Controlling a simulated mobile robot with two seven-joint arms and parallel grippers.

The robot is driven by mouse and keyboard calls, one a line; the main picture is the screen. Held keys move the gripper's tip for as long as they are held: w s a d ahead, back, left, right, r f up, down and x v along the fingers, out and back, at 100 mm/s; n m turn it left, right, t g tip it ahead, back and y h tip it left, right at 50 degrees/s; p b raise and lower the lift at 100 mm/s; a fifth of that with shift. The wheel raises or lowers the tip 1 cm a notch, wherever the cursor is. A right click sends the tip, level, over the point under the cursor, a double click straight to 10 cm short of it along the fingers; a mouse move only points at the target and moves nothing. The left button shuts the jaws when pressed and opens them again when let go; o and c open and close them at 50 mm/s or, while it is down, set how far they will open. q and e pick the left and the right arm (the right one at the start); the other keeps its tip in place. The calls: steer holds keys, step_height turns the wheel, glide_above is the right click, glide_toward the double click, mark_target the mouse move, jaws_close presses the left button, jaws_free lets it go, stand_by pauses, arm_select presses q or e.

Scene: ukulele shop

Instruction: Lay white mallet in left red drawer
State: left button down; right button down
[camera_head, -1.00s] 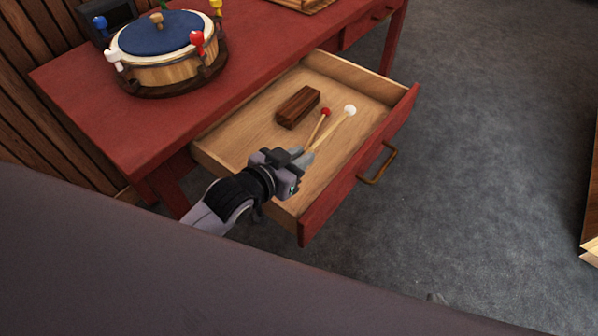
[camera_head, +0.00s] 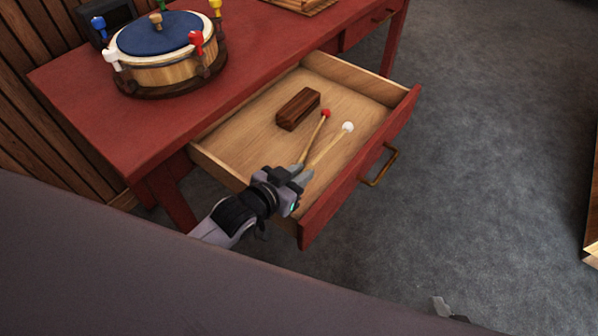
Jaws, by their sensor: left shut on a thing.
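The white mallet (camera_head: 331,148), with a round white head and pale wooden stick, is in the open left red drawer's area. My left gripper (camera_head: 302,174) is shut on the handle end of its stick, over the near part of the drawer (camera_head: 352,182). The mallet looks low over the drawer floor; I cannot tell whether it touches. A red-headed mallet (camera_head: 317,131) lies in the drawer beside it, its near end partly hidden by my gripper. A small part of my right gripper (camera_head: 448,309) shows at the bottom edge; its jaws are not clear.
A dark wooden block (camera_head: 298,108) lies in the drawer, left of the mallets. A drum with a blue top (camera_head: 160,34) and coloured pegs stands on the red table (camera_head: 95,95). A second drawer (camera_head: 366,27) is shut farther back.

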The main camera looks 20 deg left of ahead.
arm_select(q)
steer(key=shift+f, duration=0.2)
steer(key=c, duration=1.1)
jaws_free()
steer(key=shift+s, duration=0.1)
steer(key=shift+o, duration=0.2)
steer(key=shift+f, duration=0.15)
steer(key=shift+r, duration=0.45)
steer(key=r+p+v, duration=0.1)
steer(key=p+v, duration=0.1)
steer(key=v, duration=1)
steer(key=s+a+f+n+g+y, duration=0.25)
steer(key=s+f, duration=0.45)
steer(key=f, duration=0.4)
steer(key=shift+m, duration=0.45)
step_height(320, 180, up, 5)
steer(key=p, duration=0.6)
steer(key=shift+w+a, duration=0.1)
steer(key=shift+a, duration=0.05)
